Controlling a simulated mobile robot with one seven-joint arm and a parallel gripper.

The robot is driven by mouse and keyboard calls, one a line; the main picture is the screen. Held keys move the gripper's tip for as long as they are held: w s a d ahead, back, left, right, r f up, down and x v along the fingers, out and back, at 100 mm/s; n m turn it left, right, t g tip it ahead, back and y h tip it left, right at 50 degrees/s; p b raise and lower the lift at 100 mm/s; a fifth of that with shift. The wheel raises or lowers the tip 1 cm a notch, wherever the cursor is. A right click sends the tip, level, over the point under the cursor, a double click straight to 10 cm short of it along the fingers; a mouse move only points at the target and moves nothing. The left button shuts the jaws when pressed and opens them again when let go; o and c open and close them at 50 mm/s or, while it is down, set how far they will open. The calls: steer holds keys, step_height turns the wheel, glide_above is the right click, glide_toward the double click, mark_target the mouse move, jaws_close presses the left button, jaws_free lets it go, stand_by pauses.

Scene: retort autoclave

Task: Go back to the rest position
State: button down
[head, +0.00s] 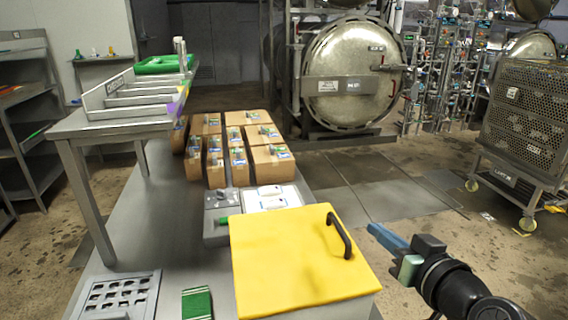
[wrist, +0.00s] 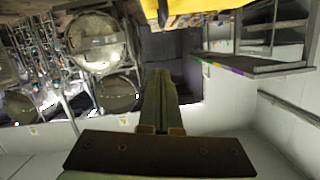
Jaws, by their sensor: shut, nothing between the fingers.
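My gripper (head: 390,240) is at the lower right in the head view, with blue fingers pointing left. It is shut and empty, held in the air to the right of the yellow box (head: 290,262) and apart from it. The yellow box has a black handle and stands at the near end of the grey table. In the wrist view my gripper (wrist: 160,78) shows its fingers together in the middle, with nothing held. The wrist picture is turned upside down, with the yellow box (wrist: 215,6) at its top edge.
Several cardboard boxes (head: 272,165) stand farther along the table. A side table (head: 110,122) with a white divided tray and a green tray is at the left. A round autoclave door (head: 352,75) is at the back. A mesh cart (head: 525,115) stands right; the floor between is clear.

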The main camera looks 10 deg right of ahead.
steer(key=w+a+r+n+t+h+p, duration=0.1)
steer(key=a+r+t, duration=0.1)
steer(key=a+r, duration=0.65)
steer(key=a+r+n+t+p, duration=0.1)
steer(key=a+r+t, duration=0.3)
steer(key=r, duration=0.7)
steer(key=s+a+r+t, duration=0.3)
steer(key=s+a+r, duration=0.4)
steer(key=r, duration=0.2)
steer(key=s+a+r+t, duration=0.3)
steer(key=s+a+r, duration=0.3)
steer(key=r, duration=0.4)
steer(key=shift+s+a+p, duration=0.4)
steer(key=shift+s+p, duration=0.05)
steer(key=shift+s, duration=0.3)
